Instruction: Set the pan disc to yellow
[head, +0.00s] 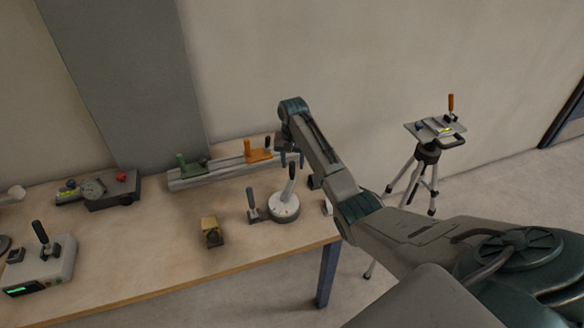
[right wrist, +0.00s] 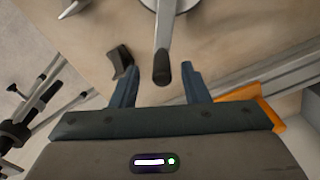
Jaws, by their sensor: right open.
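A round white disc base (head: 284,208) with a slanted metal lever stands near the table's right end. I take it for the pan disc, though no yellow mark on it can be made out. The lever's black grip (head: 292,170) points up. My right gripper (head: 292,158) is open just above this grip. In the right wrist view the disc (right wrist: 176,4) is cut off at the top edge, and the black grip (right wrist: 162,74) lies between the spread fingers of the right gripper (right wrist: 159,68), not clasped. My left gripper is out of view.
A small black-handled lever (head: 252,207) stands close left of the disc. Behind runs a grey rail (head: 225,172) with green and orange (head: 258,152) handled parts. A tripod (head: 428,150) stands off the table.

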